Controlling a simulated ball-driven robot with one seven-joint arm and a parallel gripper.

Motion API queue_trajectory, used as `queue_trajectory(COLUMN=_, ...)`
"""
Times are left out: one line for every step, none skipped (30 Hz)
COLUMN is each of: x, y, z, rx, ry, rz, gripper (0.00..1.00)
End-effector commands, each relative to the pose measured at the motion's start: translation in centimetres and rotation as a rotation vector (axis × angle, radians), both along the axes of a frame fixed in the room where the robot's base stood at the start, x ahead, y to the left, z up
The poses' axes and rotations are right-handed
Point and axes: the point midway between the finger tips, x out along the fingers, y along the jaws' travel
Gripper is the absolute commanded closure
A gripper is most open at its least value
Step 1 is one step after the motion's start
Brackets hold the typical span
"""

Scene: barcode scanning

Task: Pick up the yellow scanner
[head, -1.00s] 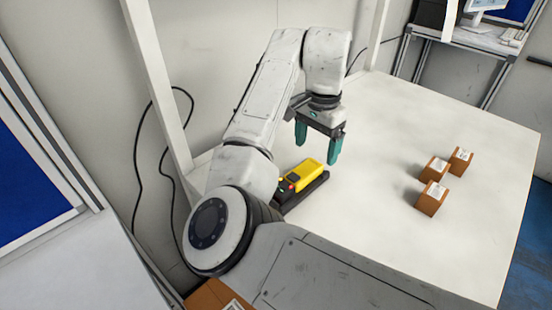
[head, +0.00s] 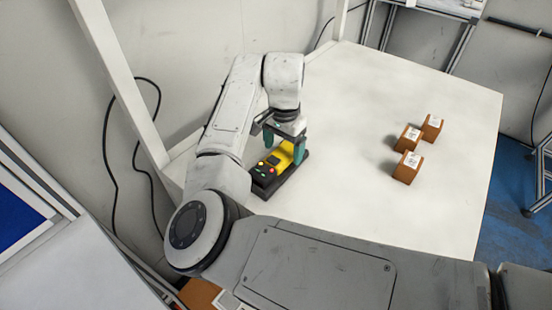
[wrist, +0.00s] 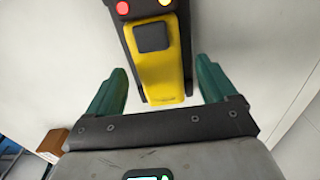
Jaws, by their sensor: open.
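The yellow scanner (head: 284,154) lies in its black cradle (head: 266,188) near the left side of the white table. My gripper (head: 284,152) is right over the scanner's far end in the head view, with its teal fingers pointing down. In the wrist view the scanner (wrist: 163,72) shows its dark square pad and yellow body, with a red and a yellow light beyond on the black part. My gripper (wrist: 168,88) is open, one finger on each side of the scanner's near end, with gaps showing. Whether the fingers touch it is not clear.
Three small brown boxes (head: 408,167) with white labels stand on the right part of the white table (head: 345,205). The table between them and the scanner is clear. A white post (head: 120,80) rises at the table's left edge.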

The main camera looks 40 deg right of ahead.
Motion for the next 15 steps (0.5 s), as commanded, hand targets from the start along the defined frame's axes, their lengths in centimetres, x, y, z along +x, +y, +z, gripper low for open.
queue_trajectory(x=0.0, y=0.0, z=-0.5, rx=0.001, ry=0.002, rz=0.002, gripper=0.15)
queue_trajectory(x=0.0, y=0.0, z=-0.8, rx=0.001, ry=0.001, rz=0.002, gripper=0.15)
queue_trajectory(x=0.0, y=0.0, z=-1.2, rx=0.001, ry=0.001, rz=0.001, gripper=0.15)
queue_trajectory(x=0.0, y=0.0, z=-1.4, rx=0.001, ry=0.001, rz=0.001, gripper=0.15)
queue_trajectory(x=0.0, y=0.0, z=-1.5, rx=0.000, ry=0.001, rz=0.001, gripper=0.15)
queue_trajectory(x=0.0, y=0.0, z=-1.6, rx=0.000, ry=0.000, rz=0.001, gripper=0.15)
queue_trajectory(x=0.0, y=0.0, z=-1.7, rx=-0.001, ry=0.000, rz=0.001, gripper=0.15)
queue_trajectory(x=0.0, y=0.0, z=-1.7, rx=-0.001, ry=0.000, rz=0.001, gripper=0.15)
queue_trajectory(x=0.0, y=0.0, z=-1.7, rx=-0.001, ry=-0.001, rz=0.000, gripper=0.15)
queue_trajectory(x=0.0, y=0.0, z=-1.7, rx=-0.001, ry=-0.001, rz=0.001, gripper=0.15)
queue_trajectory(x=0.0, y=0.0, z=-1.7, rx=0.000, ry=0.000, rz=0.000, gripper=0.15)
queue_trajectory(x=0.0, y=0.0, z=-1.7, rx=0.000, ry=0.000, rz=0.000, gripper=0.15)
queue_trajectory(x=0.0, y=0.0, z=-1.7, rx=0.000, ry=0.000, rz=0.000, gripper=0.18)
queue_trajectory(x=0.0, y=0.0, z=-1.7, rx=0.000, ry=0.000, rz=0.000, gripper=0.21)
queue_trajectory(x=0.0, y=0.0, z=-1.7, rx=0.000, ry=0.000, rz=0.000, gripper=0.24)
